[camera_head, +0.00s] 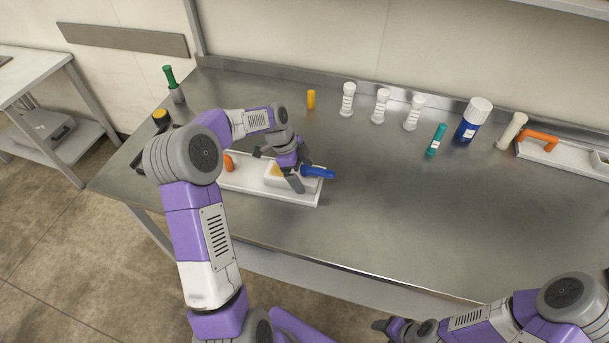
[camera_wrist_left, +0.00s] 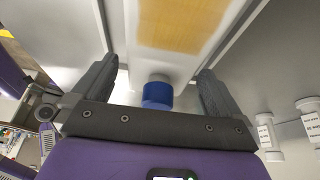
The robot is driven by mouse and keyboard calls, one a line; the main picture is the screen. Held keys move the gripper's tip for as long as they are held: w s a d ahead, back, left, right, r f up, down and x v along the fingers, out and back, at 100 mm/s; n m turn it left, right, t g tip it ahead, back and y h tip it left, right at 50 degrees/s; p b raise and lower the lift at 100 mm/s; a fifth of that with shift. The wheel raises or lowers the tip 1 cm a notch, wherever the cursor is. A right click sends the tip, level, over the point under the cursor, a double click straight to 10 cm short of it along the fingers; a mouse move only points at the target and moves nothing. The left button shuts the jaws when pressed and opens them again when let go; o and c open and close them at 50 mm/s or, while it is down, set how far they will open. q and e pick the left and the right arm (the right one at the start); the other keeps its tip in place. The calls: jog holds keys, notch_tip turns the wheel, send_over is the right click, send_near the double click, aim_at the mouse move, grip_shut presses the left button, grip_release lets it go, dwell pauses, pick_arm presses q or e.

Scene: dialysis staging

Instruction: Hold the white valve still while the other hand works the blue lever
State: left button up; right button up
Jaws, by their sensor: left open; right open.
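The white valve (camera_head: 274,181) has a yellow-tan label on top and sits on a long white base on the steel table. Its blue lever (camera_head: 319,172) sticks out to the right. My left gripper (camera_head: 299,172) is over the valve's right end, fingers apart. In the left wrist view the white valve body (camera_wrist_left: 128,45), with its yellow label, reaches between the open fingers (camera_wrist_left: 155,88). A blue cylindrical part (camera_wrist_left: 157,93) shows between them near the palm. Contact cannot be told. My right gripper (camera_head: 383,326) is low at the bottom, open, far from the valve.
An orange handle (camera_head: 229,163) stands on the white base (camera_head: 240,187). Along the back are a yellow bottle (camera_head: 311,99), several white fittings (camera_head: 381,106), a teal tube (camera_head: 436,139) and a blue-white canister (camera_head: 473,120). Another orange handle (camera_head: 539,140) is at right. The table's middle right is clear.

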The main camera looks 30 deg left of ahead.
pick_arm(q)
jog(key=v, duration=1)
jog(key=shift+r, duration=0.15)
jog(key=shift+c, duration=0.5)
